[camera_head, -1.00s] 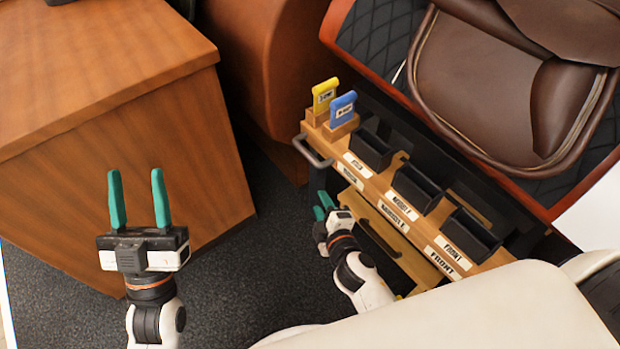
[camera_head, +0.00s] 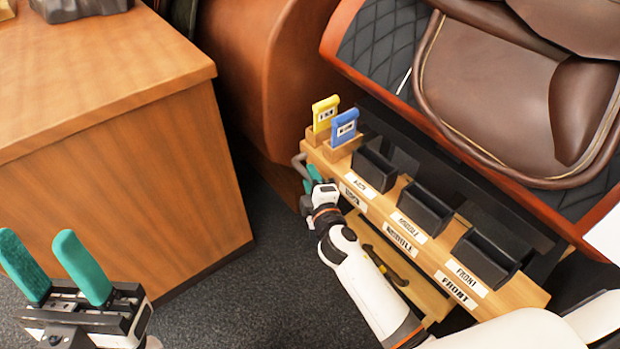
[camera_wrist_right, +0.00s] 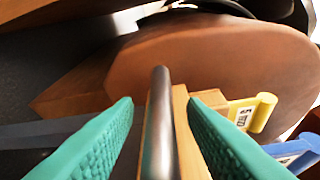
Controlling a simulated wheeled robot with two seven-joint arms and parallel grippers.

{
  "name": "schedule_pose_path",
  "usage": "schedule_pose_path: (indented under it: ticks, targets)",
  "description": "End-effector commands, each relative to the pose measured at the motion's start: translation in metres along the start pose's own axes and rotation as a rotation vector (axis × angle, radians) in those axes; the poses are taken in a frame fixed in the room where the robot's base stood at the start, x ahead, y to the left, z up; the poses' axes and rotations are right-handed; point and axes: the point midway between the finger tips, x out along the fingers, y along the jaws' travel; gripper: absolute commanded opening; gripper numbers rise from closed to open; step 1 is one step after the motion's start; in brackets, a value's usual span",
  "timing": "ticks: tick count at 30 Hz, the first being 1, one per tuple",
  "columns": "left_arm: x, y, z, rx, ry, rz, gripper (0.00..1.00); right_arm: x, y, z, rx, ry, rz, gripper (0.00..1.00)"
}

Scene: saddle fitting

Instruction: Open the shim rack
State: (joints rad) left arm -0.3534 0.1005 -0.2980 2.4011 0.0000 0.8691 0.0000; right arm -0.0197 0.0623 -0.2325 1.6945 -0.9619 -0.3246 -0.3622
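The shim rack (camera_head: 425,256) is a long wooden tray with black bins and white labels, below the saddle. Its grey bar handle (camera_head: 299,166) is at the rack's left end. My right gripper (camera_head: 311,177) is at this handle. In the right wrist view the handle bar (camera_wrist_right: 161,125) runs between the two green fingers, with gaps on both sides, so the gripper is open around it. My left gripper (camera_head: 38,240) is open and empty at the lower left, far from the rack.
A yellow tag (camera_head: 325,112) and a blue tag (camera_head: 344,128) stand in wooden blocks at the rack's left end. A brown saddle (camera_head: 490,90) rests above on a dark quilted pad. A wooden cabinet (camera_head: 140,200) stands at left. Dark carpet (camera_head: 270,260) lies clear between.

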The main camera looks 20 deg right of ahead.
Motion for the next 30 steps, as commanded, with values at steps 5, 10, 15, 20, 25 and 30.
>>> schedule_pose_path:
  ticks: [5,10,15,20,25,30]
  targets:
    - [-0.0018,-0.0004,0.0048,-0.002,-0.031,0.000,0.48,0.0104,0.0000,0.0001,0.000,0.000,0.000,0.38]
    - [-0.0016,-0.0005,0.0053,-0.002,-0.034,0.000,0.48,0.0110,-0.0001,0.0001,0.000,0.000,0.001,0.38]
    - [-0.0017,-0.0006,0.0052,-0.002,-0.034,-0.001,0.48,0.0108,-0.0001,0.0001,0.000,0.000,0.000,0.25]
    - [-0.0018,-0.0006,0.0051,-0.002,-0.033,-0.001,0.48,0.0108,-0.0001,0.0000,0.001,0.000,0.000,0.00]
    - [-0.0018,-0.0006,0.0050,-0.003,-0.032,-0.001,0.48,0.0107,0.0000,0.0000,0.001,0.000,0.001,0.00]
    - [-0.0013,-0.0007,0.0049,-0.003,-0.032,0.000,0.48,0.0105,0.0003,0.0003,0.002,0.000,0.001,0.00]
